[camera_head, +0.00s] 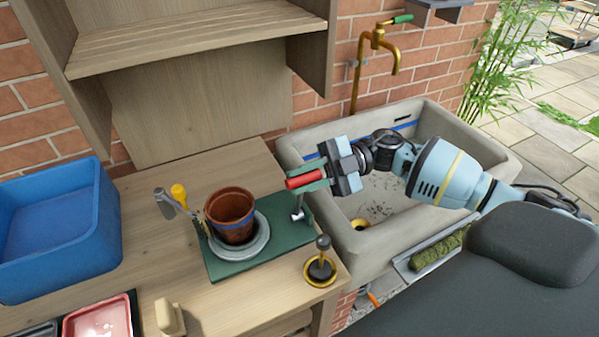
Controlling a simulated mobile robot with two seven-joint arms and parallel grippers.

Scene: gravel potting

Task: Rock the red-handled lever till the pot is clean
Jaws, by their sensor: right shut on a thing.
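The terracotta pot (231,215) stands upright on a round grey turntable (240,250) set on a green base plate (270,232). A blue band runs around the pot, and its inside looks dark. The red-handled lever (304,179) rises at the right side of the green plate, on a metal link. My right gripper (322,172) is shut on the red-handled lever, with the red grip sticking out to the left of the fingers. My right arm reaches in from the right over the sink. My left gripper is not in view.
A stone sink (440,250) with a brass tap (377,42) stands at the right. A blue bin (60,255) sits at the left. A yellow-topped tool (179,195) is beside the pot. A black-knobbed brass plunger (322,262) stands near the front. A wooden shelf (190,42) overhangs the back.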

